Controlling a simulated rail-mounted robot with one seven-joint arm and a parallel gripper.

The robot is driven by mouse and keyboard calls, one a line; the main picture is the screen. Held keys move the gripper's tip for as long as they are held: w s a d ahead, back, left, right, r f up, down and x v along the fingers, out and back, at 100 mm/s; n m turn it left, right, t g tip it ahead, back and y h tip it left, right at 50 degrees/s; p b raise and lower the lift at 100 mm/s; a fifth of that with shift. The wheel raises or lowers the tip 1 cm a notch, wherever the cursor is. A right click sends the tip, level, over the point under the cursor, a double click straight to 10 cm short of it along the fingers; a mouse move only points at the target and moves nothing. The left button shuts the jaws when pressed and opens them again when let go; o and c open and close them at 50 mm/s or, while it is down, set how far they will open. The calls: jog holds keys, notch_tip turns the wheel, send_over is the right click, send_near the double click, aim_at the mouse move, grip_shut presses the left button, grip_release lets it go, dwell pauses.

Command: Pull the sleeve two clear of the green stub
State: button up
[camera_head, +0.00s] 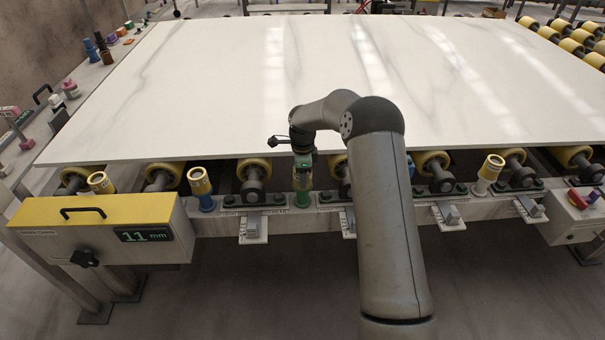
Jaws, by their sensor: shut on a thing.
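The green stub (302,199) stands on the front rail of the roller table, just left of my forearm. My gripper (303,174) points down right over this stub, below the slab's front edge. It is shut on sleeve two at the stub's top. The sleeve is mostly hidden by the gripper, and its number cannot be read. I cannot tell whether the sleeve is still around the stub or just above it.
A sleeve on a blue stub (205,202) stands left; another sleeved stub (482,186) stands right. The white slab (200,90) lies behind on yellow rollers (254,168). A yellow-topped box (100,210) reading 11 mm is front left. My forearm hides part of the rail.

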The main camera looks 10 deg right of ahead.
jog(key=shift+r, duration=0.15)
jog(key=shift+r+p, duration=1.5)
jog(key=shift+r, duration=1.95)
notch_tip(320, 180, up, 6)
jog(key=p, duration=0.2)
jog(key=shift+p, duration=0.4)
